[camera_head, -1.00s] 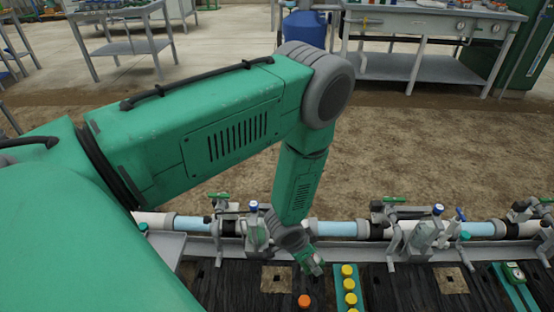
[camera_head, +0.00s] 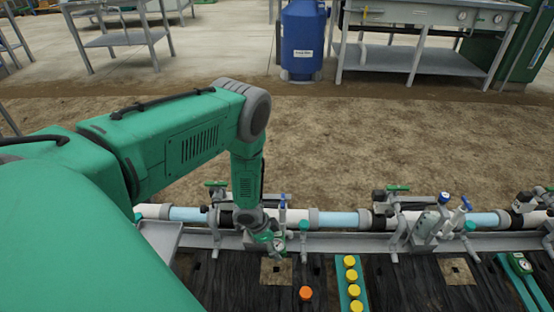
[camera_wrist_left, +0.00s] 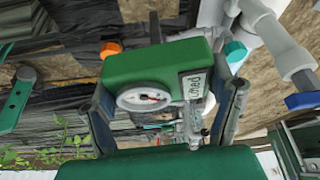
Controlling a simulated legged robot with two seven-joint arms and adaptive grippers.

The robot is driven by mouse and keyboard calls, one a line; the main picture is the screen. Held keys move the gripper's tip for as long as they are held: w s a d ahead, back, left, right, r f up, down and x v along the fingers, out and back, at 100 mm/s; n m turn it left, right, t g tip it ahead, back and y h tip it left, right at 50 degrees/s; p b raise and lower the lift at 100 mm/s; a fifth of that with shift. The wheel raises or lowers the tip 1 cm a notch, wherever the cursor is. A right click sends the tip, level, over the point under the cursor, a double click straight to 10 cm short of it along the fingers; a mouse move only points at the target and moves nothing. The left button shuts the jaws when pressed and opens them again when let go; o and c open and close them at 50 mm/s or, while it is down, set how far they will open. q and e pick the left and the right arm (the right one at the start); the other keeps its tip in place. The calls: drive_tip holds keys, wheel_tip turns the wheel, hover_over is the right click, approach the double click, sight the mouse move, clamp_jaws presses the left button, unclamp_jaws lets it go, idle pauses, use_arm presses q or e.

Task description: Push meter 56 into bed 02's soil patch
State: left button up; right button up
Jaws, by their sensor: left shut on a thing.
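My left gripper (camera_head: 268,238) is shut on a green meter with a round white dial (camera_wrist_left: 145,97) and a white label; its lettering is tilted and I cannot read a number surely. In the head view the held meter (camera_head: 279,246) is small, just behind a square brown soil patch (camera_head: 275,272) in the black bed cover. A second soil patch (camera_head: 457,271) lies farther right. I cannot read bed numbers on either. Another green meter (camera_head: 520,264) stands at the right edge. The held meter appears above the bed, but its lower end is hidden. My right gripper is not in view.
An orange cap (camera_head: 305,293) and a green strip with several yellow caps (camera_head: 351,284) lie right of the nearer patch. A pipe with valves (camera_head: 335,219) and a grey rail (camera_head: 340,243) run behind the beds. Bare soil lies beyond.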

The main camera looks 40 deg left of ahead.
use_arm(q)
drive_tip(key=shift+a+f+b, duration=0.2)
drive_tip(key=shift+f+b, duration=0.35)
drive_tip(key=shift+f, duration=0.45)
drive_tip(key=f+b, duration=0.2)
drive_tip(key=f, duration=0.1)
drive_tip(key=shift+d, duration=0.35)
drive_tip(key=shift+a+f+b, duration=0.2)
drive_tip(key=shift+f+b, duration=0.85)
drive_tip(key=shift+f, duration=0.65)
drive_tip(key=shift+d+f, duration=0.1)
drive_tip(key=shift+f, duration=1.5)
drive_tip(key=shift+s, duration=0.1)
